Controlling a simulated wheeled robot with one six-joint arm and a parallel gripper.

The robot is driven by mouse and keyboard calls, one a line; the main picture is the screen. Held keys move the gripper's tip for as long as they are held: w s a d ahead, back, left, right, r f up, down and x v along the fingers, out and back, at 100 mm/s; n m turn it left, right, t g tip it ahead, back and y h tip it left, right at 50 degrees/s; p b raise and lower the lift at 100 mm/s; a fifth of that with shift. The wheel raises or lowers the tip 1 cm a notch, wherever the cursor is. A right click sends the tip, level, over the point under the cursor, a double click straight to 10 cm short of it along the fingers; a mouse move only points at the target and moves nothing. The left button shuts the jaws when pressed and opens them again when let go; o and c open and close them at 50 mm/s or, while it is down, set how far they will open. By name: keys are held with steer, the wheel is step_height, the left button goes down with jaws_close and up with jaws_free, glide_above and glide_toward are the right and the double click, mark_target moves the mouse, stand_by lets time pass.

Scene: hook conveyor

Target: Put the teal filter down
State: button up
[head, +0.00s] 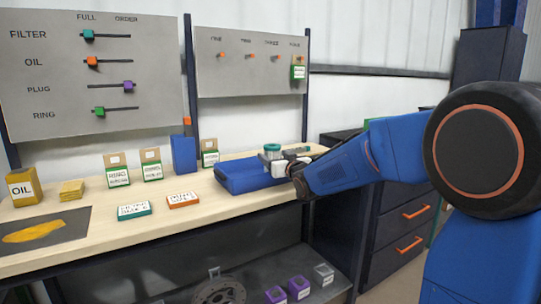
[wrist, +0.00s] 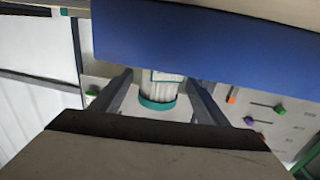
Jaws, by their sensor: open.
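The teal filter (head: 272,149) has a white body and a teal ring at its top in the head view. It stands upright at the back right of the blue tray (head: 236,181). In the wrist view, which looks upside down, the filter (wrist: 160,88) shows between the two fingers of my gripper (wrist: 160,80), with a gap visible beside it. My gripper is open around the filter. The blue tray (wrist: 200,40) covers the filter's lower end there, so I cannot tell exactly what it rests on. In the head view my gripper (head: 290,160) partly hides it.
A yellow OIL box (head: 23,187), ring boxes (head: 117,168), a teal plate (head: 134,210) and an orange plate (head: 183,200) lie on the bench left of the tray. A blue upright box (head: 183,153) stands behind. A hook board (head: 235,85) rises above. Dark drawers (head: 400,225) stand right.

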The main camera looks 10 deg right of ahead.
steer(key=s, duration=0.4)
steer(key=s+d, duration=0.1)
steer(key=s, duration=0.1)
steer(key=shift+s+d, duration=0.1)
steer(key=shift+s, duration=0.25)
steer(key=shift+s, duration=0.1)
steer(key=shift+s+d+f, duration=0.15)
steer(key=shift+s+d, duration=0.05)
steer(key=shift+s, duration=0.15)
steer(key=s+d+f+g+h, duration=0.1)
steer(key=s+f+g, duration=0.3)
steer(key=s, duration=1)
steer(key=s+d+f+m+g+h, duration=0.1)
steer(key=s+f+g, duration=0.3)
steer(key=s+f, duration=0.4)
steer(key=s+d+f+m+g+h, duration=0.1)
steer(key=s+f+g, duration=0.3)
steer(key=s, duration=1.8)
step_height(320, 180, down, 3)
steer(key=shift+d+f+g, duration=0.1)
steer(key=shift+d+g, duration=0.3)
steer(key=shift+d, duration=0.3)
